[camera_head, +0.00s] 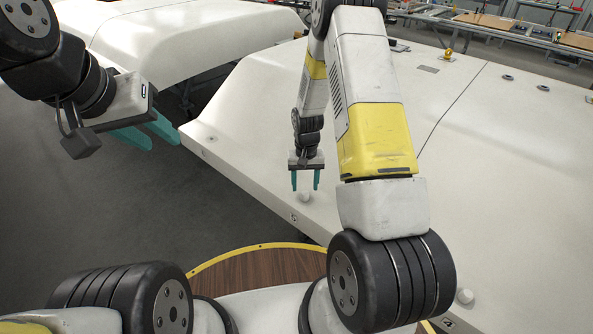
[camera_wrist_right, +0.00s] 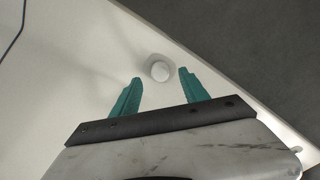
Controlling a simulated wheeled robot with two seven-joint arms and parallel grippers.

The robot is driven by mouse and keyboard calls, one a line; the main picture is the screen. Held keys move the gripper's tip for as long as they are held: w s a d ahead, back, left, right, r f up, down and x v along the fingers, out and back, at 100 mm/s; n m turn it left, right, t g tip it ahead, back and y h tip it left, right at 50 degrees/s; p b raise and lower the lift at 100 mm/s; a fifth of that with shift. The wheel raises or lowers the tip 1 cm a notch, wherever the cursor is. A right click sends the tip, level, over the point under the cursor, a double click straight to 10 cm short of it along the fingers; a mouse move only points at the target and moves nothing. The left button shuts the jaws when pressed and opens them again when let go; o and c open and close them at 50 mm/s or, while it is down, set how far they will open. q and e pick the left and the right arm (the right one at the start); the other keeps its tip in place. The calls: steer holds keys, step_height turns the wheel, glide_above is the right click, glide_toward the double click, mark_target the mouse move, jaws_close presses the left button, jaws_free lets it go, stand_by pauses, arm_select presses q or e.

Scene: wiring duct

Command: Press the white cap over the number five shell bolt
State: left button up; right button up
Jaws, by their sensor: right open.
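A small white round cap (camera_head: 304,197) sits on the white shell (camera_head: 250,125) near its front edge. In the right wrist view the cap (camera_wrist_right: 160,72) shows from above with a grey ring around it; I cannot tell whether it is pressed down fully, and any bolt under it is hidden. My right gripper (camera_head: 306,184) points down with its teal fingers apart, just above the cap. In the wrist view the fingertips (camera_wrist_right: 160,74) lie on either side of the cap, without visible contact. My left gripper (camera_head: 150,134) hangs left of the shell, fingers apart and empty.
Another white round cap (camera_head: 464,296) sits on the shell at lower right, close to my arm. Small dark-rimmed round fittings (camera_head: 507,77) lie on the shell's far side. A second white shell (camera_head: 185,35) stands behind left. The grey floor between is clear.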

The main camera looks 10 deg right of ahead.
steer(key=shift+r, duration=2)
steer(key=shift+r, duration=0.25)
step_height(320, 180, up, 14)
steer(key=f+t, duration=0.1)
steer(key=t, duration=0.1)
glide_above(305, 193)
steer(key=s, duration=0.2)
steer(key=s+a+r+t+y, duration=0.1)
steer(key=s+r, duration=0.5)
steer(key=r, duration=0.5)
steer(key=s+r+n+t, duration=0.1)
steer(key=s+r, duration=0.4)
steer(key=s, duration=0.3)
steer(key=s+a+r+n+t+y, duration=0.1)
steer(key=s+r+t, duration=0.1)
steer(key=s+r, duration=0.3)
steer(key=s, duration=0.3)
steer(key=shift+r, duration=0.2)
steer(key=shift+a, duration=0.1)
steer(key=shift+c, duration=0.2)
